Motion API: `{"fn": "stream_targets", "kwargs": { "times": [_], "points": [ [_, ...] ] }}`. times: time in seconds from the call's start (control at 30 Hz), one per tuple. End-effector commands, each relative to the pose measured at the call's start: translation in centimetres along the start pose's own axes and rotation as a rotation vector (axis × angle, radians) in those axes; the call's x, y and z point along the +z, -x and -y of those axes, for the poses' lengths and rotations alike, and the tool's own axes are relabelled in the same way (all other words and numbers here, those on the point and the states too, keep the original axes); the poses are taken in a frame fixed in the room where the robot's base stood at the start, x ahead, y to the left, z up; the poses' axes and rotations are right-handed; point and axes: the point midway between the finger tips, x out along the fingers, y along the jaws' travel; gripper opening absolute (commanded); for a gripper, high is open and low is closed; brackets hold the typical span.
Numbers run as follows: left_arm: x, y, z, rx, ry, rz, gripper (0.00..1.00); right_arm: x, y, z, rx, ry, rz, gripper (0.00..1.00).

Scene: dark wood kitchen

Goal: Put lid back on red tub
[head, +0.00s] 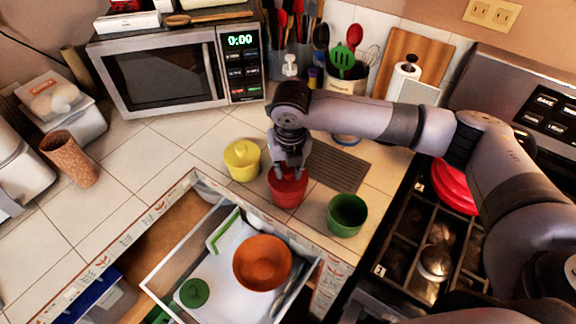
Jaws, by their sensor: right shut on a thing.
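The red tub (287,194) stands upright on the tiled counter, between a yellow tub and a green tub. My right gripper (290,170) points down right over its top and is shut on the red lid (281,176). The lid is at the tub's mouth, mostly hidden by the fingers. I cannot tell whether it is fully seated. My left gripper is not in view.
The yellow tub (242,159) has its lid on; the green tub (347,214) is open. An open drawer (168,270) in front holds an orange bowl (262,262) and a green lid (193,292). A microwave (165,75) stands behind, a stove (405,235) at right.

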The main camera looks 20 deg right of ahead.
Motion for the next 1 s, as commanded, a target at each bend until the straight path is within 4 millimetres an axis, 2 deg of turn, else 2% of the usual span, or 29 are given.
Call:
{"fn": "stream_targets", "kwargs": {
  "times": [1.0],
  "points": [
    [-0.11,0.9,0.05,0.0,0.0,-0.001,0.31,-0.06,-0.25,0.0,0.0,0.001,-0.001,0.08]
  ]
}}
